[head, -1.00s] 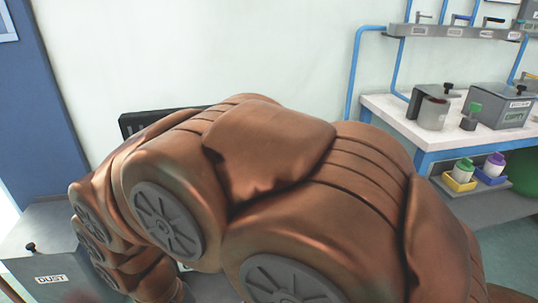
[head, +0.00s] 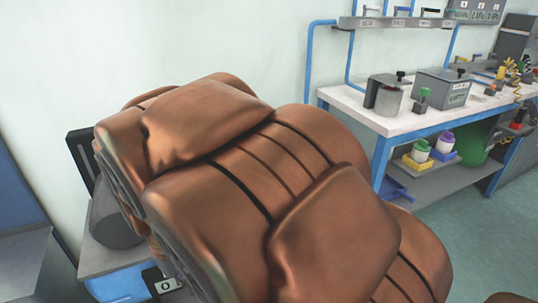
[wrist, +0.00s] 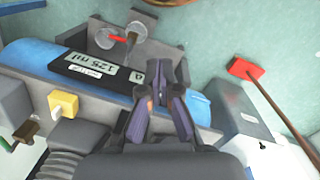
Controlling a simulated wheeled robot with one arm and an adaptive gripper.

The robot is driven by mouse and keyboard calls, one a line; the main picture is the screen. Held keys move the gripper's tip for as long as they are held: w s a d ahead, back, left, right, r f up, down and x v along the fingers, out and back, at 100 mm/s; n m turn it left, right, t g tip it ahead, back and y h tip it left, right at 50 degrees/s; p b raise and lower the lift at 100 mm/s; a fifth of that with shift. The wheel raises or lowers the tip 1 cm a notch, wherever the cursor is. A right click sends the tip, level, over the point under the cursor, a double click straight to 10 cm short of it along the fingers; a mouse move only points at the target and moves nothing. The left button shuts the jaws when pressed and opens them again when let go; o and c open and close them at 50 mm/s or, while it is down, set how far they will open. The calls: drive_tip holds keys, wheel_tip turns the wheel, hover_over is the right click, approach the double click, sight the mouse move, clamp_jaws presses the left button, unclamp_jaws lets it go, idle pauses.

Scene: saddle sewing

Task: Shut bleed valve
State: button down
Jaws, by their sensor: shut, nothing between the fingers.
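My gripper (wrist: 160,92) is in the middle of the wrist view, its fingers together with nothing between them. Beyond the fingertips lies a blue cylinder (wrist: 32,57) with a black display or label plate (wrist: 98,72). Past it, on a grey plate, is a small fitting with a red lever (wrist: 116,38); my gripper is apart from it. I cannot tell whether this is the bleed valve, as no readable name shows beside it. In the head view my arm hides much of the scene, and my gripper does not show. Several small valves sit on a wall rail (head: 400,23).
A white-topped blue bench (head: 345,97) at the right holds a grey box (head: 443,88) and a clear vessel (head: 388,100). In the wrist view, a yellow block (wrist: 64,104) is left and a red piece on a rod (wrist: 247,68) right. Open floor (head: 465,220) shows lower right.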

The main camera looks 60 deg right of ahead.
drive_tip(key=w+d+r+m+t+h, duration=0.15)
drive_tip(key=w+d, duration=0.35)
drive_tip(key=d, duration=0.6)
drive_tip(key=w+d+r+m+h+p, duration=0.15)
drive_tip(key=w+d, duration=0.35)
drive_tip(key=d, duration=0.5)
drive_tip(key=w+d+r+m+t+h, duration=0.15)
drive_tip(key=w+d, duration=0.25)
drive_tip(key=d, duration=0.7)
drive_tip(key=w+d+f+h, duration=0.1)
drive_tip(key=w+d+h, duration=0.15)
drive_tip(key=d, duration=1.05)
drive_tip(key=s+x, duration=0.1)
drive_tip(key=x, duration=0.8)
drive_tip(key=shift+f, duration=0.2)
